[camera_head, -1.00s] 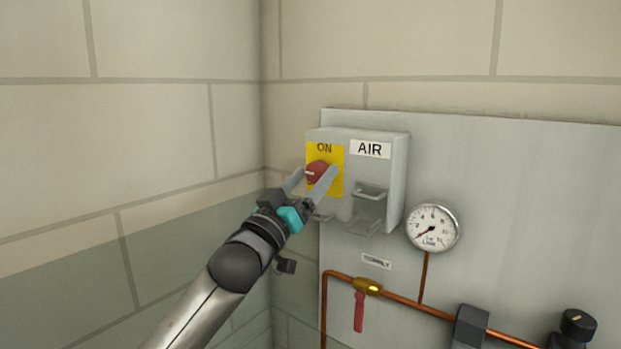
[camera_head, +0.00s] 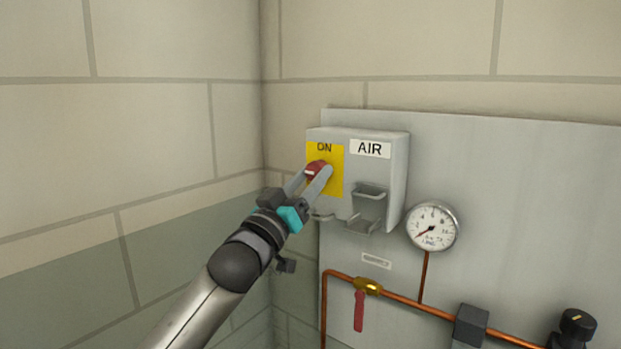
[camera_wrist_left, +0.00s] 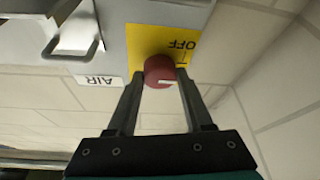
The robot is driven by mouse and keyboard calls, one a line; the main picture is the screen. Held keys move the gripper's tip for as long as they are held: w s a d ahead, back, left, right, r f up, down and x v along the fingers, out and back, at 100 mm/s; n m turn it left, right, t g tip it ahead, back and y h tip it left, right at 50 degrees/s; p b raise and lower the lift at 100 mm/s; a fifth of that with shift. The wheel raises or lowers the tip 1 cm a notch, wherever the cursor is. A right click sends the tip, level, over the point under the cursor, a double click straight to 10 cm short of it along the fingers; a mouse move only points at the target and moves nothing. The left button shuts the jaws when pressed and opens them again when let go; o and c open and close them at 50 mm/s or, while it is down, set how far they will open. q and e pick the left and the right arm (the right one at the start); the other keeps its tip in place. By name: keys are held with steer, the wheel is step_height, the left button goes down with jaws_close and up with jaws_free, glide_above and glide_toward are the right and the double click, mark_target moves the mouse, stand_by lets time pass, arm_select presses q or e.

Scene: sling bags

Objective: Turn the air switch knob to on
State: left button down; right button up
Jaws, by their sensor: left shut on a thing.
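The red round knob (camera_head: 316,166) sits on a yellow plate (camera_head: 336,180) on the left of the grey AIR switch box (camera_head: 397,175). ON is printed above the knob in the head view. The knob also shows in the left wrist view (camera_wrist_left: 158,68), where the picture is upside down and OFF reads at the opposite end of the plate. A white mark on the knob lies sideways, between the two labels. My left gripper (camera_head: 309,180) is shut on the knob, one finger on each side. The fingers hide part of the knob. My right gripper is not in view.
Wire hooks or brackets (camera_head: 368,192) stick out from the box just right of the gripper. A gauge (camera_head: 432,227), a copper pipe (camera_head: 424,280) and a red valve lever (camera_head: 359,311) are lower right. A tiled wall (camera_head: 160,130) closes the left side.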

arm_select(q)
steer(key=shift+m, duration=0.4)
steer(key=m+g+h+p, duration=0.1)
steer(key=m, duration=0.1)
steer(key=m+h+p, duration=0.1)
steer(key=m, duration=0.2)
steer(key=shift+w+a+r+g, duration=0.1)
steer(key=shift+a+g, duration=0.05)
steer(key=shift+g, duration=0.25)
steer(key=m+g+h+p, duration=0.1)
steer(key=m, duration=0.2)
steer(key=m+g+h+p, duration=0.1)
steer(key=m+p, duration=0.1)
steer(key=m, duration=0.2)
steer(key=shift+a+g+h, duration=0.1)
steer(key=shift+g+h, duration=0.2)
steer(key=shift+g, duration=0.1)
steer(key=m+g+p, duration=0.2)
steer(key=m, duration=0.3)
steer(key=shift+w+r+m+p, duration=0.1)
steer(key=shift+r+m+p, duration=0.05)
steer(key=shift+m+p, duration=0.25)
steer(key=shift+a+m+g+p, duration=0.1)
steer(key=shift+m+g+p, duration=1.25)
steer(key=shift+m, duration=1.15)
steer(key=shift+c, duration=1.5)
jaws_free()
